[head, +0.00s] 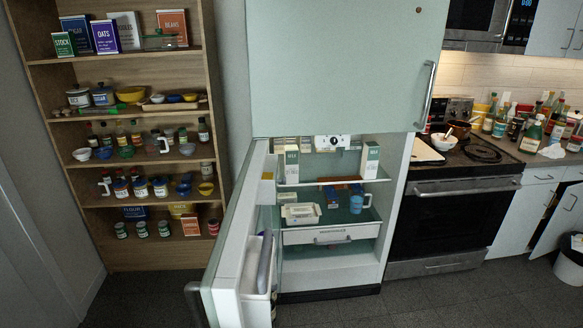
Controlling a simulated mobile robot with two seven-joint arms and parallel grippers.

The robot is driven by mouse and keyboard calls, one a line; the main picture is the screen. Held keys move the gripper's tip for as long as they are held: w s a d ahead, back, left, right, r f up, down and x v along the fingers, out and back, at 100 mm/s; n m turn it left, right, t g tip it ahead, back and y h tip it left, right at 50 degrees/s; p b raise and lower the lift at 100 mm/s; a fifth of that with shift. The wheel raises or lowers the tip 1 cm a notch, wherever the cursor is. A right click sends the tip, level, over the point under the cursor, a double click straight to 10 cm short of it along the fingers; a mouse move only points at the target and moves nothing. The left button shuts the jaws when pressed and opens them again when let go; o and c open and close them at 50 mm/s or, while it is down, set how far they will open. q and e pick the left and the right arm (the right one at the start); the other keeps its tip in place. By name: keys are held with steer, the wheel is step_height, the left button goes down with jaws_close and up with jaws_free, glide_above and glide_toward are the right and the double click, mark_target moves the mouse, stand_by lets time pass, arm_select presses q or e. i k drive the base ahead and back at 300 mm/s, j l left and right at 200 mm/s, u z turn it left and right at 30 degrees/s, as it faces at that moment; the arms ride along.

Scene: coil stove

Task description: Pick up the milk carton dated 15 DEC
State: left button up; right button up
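Two white and green cartons stand upright on the upper shelf of the open fridge (330,259). The left carton (292,165) is near the door side, and the right carton (370,160) is at the shelf's right end. Both look like milk cartons, but their dates are too small to read, so I cannot tell which is dated 15 DEC. Neither of my grippers shows in the head view.
The fridge door (236,262) stands open toward me at the left. The upper door (345,65) is shut. A blue cup (356,203) and a white container (300,213) sit on the lower shelf. A pantry shelf (130,262) is left, the stove (450,217) right.

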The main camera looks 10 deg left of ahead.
mark_target(370, 159)
steer(key=i+l+u, duration=0.1)
steer(key=l, duration=0.35)
steer(key=i+l, duration=0.15)
steer(key=l, duration=0.3)
steer(key=i+l+u, duration=0.35)
steer(key=l, duration=0.25)
steer(key=i+l+u, duration=0.15)
steer(key=i+l, duration=0.1)
steer(key=l, duration=0.1)
